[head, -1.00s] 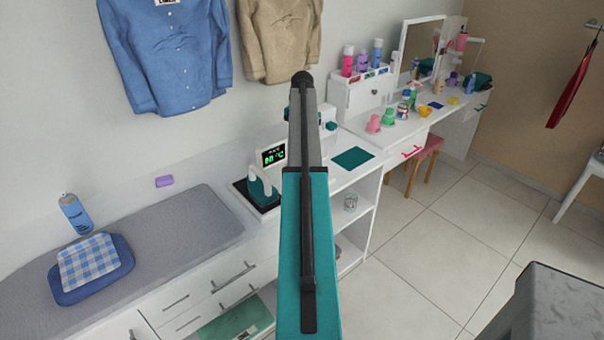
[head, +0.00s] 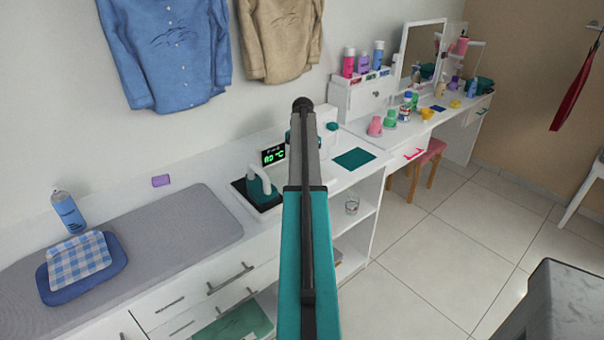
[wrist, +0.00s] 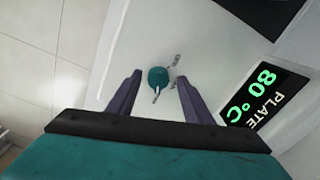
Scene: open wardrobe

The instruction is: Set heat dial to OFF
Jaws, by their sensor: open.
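The heat dial (wrist: 158,77) is a small round teal knob with a pale pointer on a white surface in the wrist view. Its pointer aims down and slightly left in that picture; small marks lie to its right, too small to read. In the head view my arm hides the gripper and the dial; the display (head: 273,155) shows there.
A dark teal mat (head: 354,159) lies to the right.

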